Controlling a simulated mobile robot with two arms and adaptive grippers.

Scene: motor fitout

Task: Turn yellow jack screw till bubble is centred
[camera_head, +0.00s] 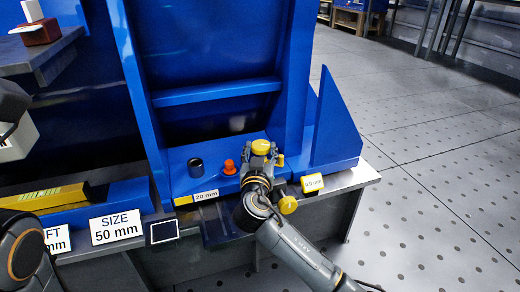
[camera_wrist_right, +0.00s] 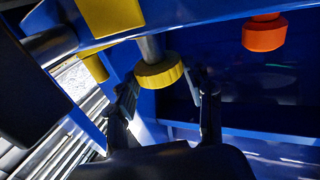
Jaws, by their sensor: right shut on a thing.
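My right gripper (camera_head: 262,160) is at the yellow knob (camera_head: 261,147) of a jack screw on the blue base, beside an orange knob (camera_head: 229,167). In the right wrist view, the yellow knob (camera_wrist_right: 158,72) hangs on a grey shaft between the two fingers (camera_wrist_right: 163,92), which are shut on it. A yellow spirit level (camera_head: 45,198) lies on the blue ledge at the left; its bubble is too small to read. Part of my left arm shows at the lower left, but its gripper is not in view.
A second yellow knob (camera_head: 288,205) sits below the base's front edge. A dark cylinder (camera_head: 195,167) stands left of the orange knob. A blue upright frame (camera_head: 297,80) rises behind. A red block (camera_head: 36,32) rests on a grey shelf. The floor at right is clear.

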